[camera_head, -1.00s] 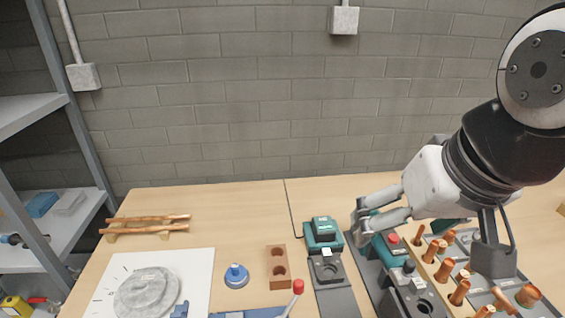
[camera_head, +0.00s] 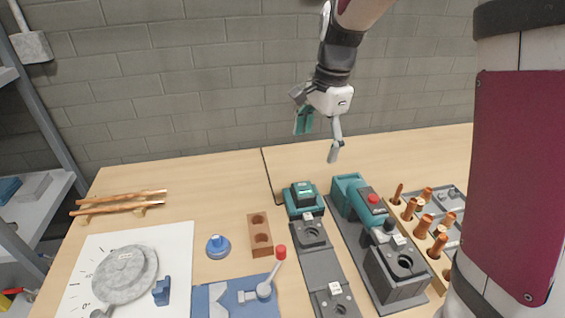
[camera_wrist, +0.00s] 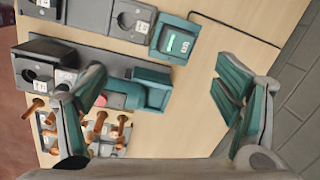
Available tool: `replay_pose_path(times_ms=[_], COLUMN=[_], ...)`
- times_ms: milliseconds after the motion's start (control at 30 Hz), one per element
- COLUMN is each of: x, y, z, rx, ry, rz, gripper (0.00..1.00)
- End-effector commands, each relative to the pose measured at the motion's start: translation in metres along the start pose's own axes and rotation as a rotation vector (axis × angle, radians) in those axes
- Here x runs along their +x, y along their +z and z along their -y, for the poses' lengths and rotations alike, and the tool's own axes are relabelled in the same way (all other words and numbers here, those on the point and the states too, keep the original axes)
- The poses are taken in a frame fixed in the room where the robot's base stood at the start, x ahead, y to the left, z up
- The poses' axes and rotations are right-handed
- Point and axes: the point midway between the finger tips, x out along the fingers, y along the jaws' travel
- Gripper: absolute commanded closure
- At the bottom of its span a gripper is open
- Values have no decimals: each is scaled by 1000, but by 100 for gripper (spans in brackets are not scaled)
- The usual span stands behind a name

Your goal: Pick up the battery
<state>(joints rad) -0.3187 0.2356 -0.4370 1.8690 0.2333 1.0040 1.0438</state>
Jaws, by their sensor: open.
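A teal and dark block with a small green-lit display (camera_head: 303,198) sits at the back end of a grey strip on the table. It looks like the battery on its charger, but I cannot tell where one ends and the other begins. It also shows at the top of the wrist view (camera_wrist: 176,42). A teal tool with a red button (camera_head: 362,200) lies just right of it. My gripper (camera_head: 319,138) is open and empty, above and behind the block, touching nothing. In the wrist view its spread fingers (camera_wrist: 160,92) leave the block beyond the gap between them.
Copper pipe pieces (camera_head: 425,222) stand upright in a wooden holder at the right. A brown two-hole block (camera_head: 260,235) and a blue knob (camera_head: 218,246) stand left of the grey strip. Bare table lies behind the block, before the grey brick wall (camera_head: 180,90).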

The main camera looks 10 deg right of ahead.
Motion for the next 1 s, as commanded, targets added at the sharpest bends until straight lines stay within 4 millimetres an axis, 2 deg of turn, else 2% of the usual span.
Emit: replay_pose_path(times_ms=[33,200,400,567,800,1000], x=[14,46,65,79,124,148], y=[-4,-14,-20,-21,-24,-25], z=[11,36,50,49,44,42], rx=[50,203,292,306,304,303], ry=[23,67,87,93,93,91], rz=[-10,-46,-75,-79,-78,-78], gripper=[17,17,17,17,17,17])
